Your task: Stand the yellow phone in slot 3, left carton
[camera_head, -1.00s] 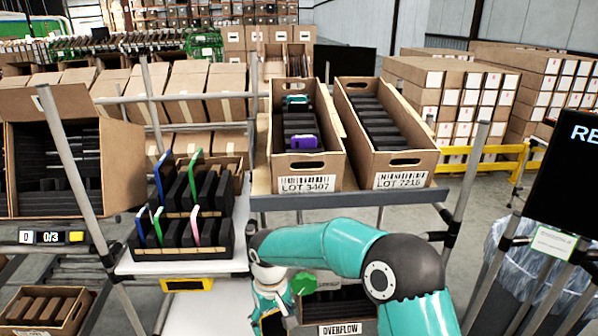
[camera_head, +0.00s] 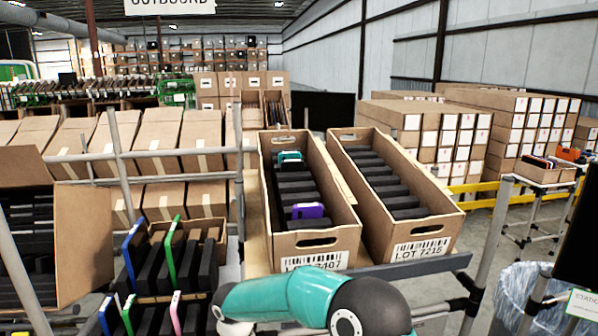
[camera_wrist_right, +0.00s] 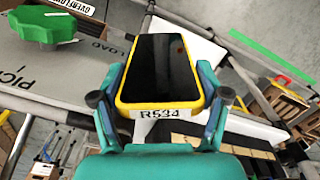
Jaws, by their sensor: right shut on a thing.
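The left carton (camera_head: 345,232), its label partly covered by my arm, is a tilted brown box with black dividers making a row of slots. A teal phone (camera_head: 290,157) stands near its far end and a purple phone (camera_head: 307,211) nearer its front. The other slots look empty. In the right wrist view the yellow phone (camera_wrist_right: 122,88), with a black screen and a tag reading R534, is held between the two fingers of my right gripper (camera_wrist_right: 160,98), apart from the carton. In the head view only my right arm shows, at the bottom edge. My left gripper is not in view.
A right carton (camera_head: 425,231) with black dividers stands close beside the left one on the same shelf. In the wrist view, a green knob-like object (camera_wrist_right: 45,25) lies at upper left.

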